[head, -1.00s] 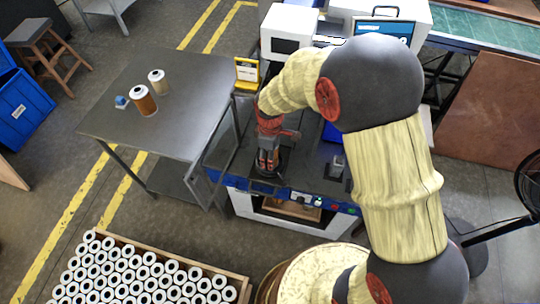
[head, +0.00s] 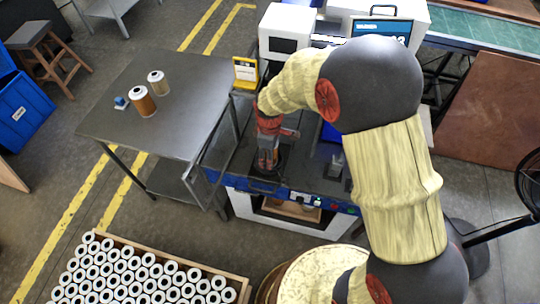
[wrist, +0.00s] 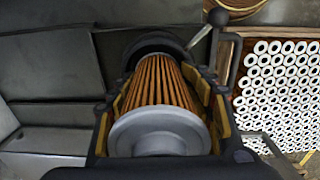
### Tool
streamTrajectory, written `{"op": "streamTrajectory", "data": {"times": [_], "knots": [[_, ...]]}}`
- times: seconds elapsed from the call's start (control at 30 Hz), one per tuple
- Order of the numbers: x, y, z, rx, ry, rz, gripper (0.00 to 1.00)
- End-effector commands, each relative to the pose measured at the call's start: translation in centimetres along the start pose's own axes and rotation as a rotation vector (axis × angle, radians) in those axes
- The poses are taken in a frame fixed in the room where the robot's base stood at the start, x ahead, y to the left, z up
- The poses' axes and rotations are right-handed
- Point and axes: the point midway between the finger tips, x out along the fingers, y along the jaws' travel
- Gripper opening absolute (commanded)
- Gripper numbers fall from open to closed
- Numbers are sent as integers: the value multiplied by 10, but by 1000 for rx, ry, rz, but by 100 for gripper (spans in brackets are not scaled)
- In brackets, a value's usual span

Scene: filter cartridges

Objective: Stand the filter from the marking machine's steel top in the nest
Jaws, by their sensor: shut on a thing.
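My gripper (head: 268,158) points down over the front of the marking machine's dark top (head: 308,172). It is shut on a filter (wrist: 160,95) with orange-brown pleats and a grey end cap facing the wrist camera. Yellow finger pads lie along both sides of it. The filter is upright, its far end at a round black nest (wrist: 150,47), which also shows in the head view (head: 281,166) below my gripper. I cannot tell whether the filter's lower end touches the nest floor, as the fingers and filter hide it.
A lever with a ball knob (wrist: 218,18) stands close beside the nest. A steel table (head: 190,100) at left holds an orange filter (head: 143,102), a pale one (head: 158,84) and a small blue object (head: 121,102).

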Motion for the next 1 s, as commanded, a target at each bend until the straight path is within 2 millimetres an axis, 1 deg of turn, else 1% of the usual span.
{"op": "streamTrajectory", "data": {"times": [0.03,0.13,0.17,0.2,0.53,0.73,0.83,0.93,1.0], "knots": [[19,-14,8,0,-20,-31,14],[19,-14,8,1,-20,-31,14],[19,-14,8,1,-20,-32,52],[19,-14,8,1,-20,-32,55],[19,-14,8,1,-22,-33,73],[18,-14,9,0,-23,-33,73],[14,-14,9,0,-22,-32,73],[3,-13,8,0,-21,-30,73],[-10,-12,7,0,-17,-26,73]]}}
